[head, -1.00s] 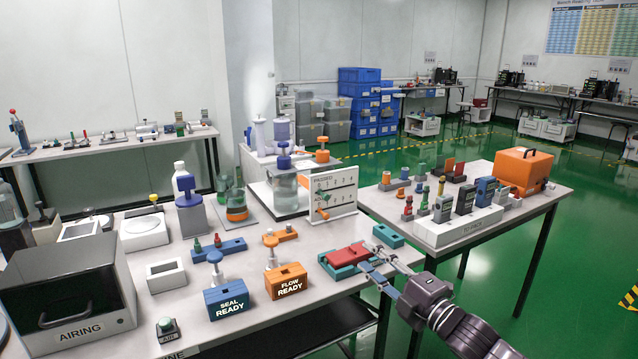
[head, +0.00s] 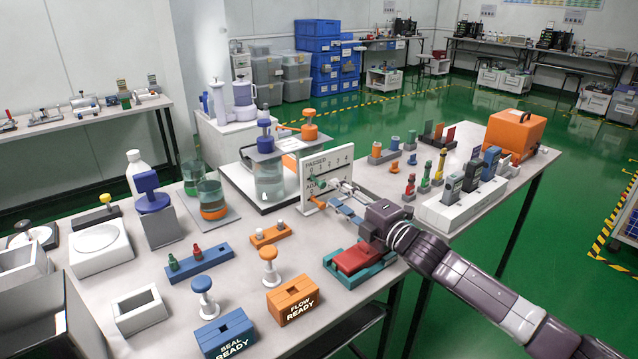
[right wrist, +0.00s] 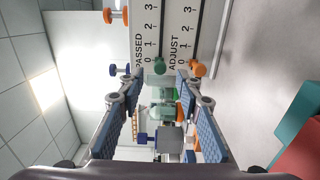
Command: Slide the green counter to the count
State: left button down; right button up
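The white counter board (head: 340,167) stands upright on the bench, with a PASSED row numbered from 0 above an ADJUST row. The green counter (head: 318,183) sits on the PASSED row toward its low end, close to 0 in the right wrist view (right wrist: 159,65). An orange counter (right wrist: 199,70) is near the low end of the ADJUST row. My right gripper (head: 329,192) is at the board's face with its fingers apart. In the right wrist view (right wrist: 159,80) the green counter lies between and just beyond the fingertips; I cannot tell whether they touch it. My left gripper is out of view.
A red block in a teal tray (head: 361,258) lies below my right arm. Orange FLOW READY (head: 292,299) and blue SEAL READY (head: 224,332) boxes stand at the front. A glass jar station (head: 268,175) stands left of the board. A white rack of testers (head: 470,205) is to the right.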

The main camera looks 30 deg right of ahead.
aim_at(324, 186)
jog(key=shift+w+a, duration=0.15)
jog(key=shift+w, duration=1.55)
jog(key=shift+w+a, duration=0.15)
jog(key=shift+w, duration=1.5)
grip_shut()
